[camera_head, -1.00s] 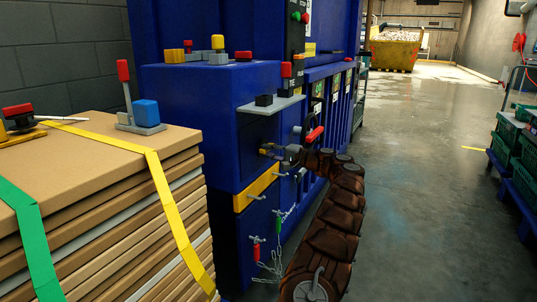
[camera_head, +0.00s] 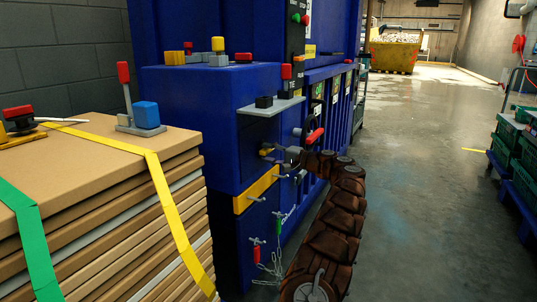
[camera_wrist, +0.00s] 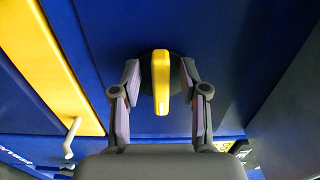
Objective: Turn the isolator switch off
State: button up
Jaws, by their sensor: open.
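A yellow upright handle (camera_wrist: 161,82) on a dark round base sits on the blue machine face in the wrist view; it looks like the isolator switch. It shows small in the head view (camera_head: 266,151), partly hidden by my gripper. My gripper (camera_wrist: 161,75) is open, with one finger on each side of the handle. Blue gaps show between both fingers and the handle, so they appear apart from it. The handle points along the gripper's length. In the head view my gripper (camera_head: 279,156) is at the machine's front face.
A red-handled lever (camera_head: 315,135) is just above my wrist. A grey shelf (camera_head: 270,107) juts out above. A yellow bar (camera_head: 256,192) and grey pegs are below. Stacked cardboard (camera_head: 110,190) stands at left.

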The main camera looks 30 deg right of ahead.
jog(key=v, duration=1.1)
jog(key=shift+s+d, duration=0.25)
jog(key=shift+s, duration=0.1)
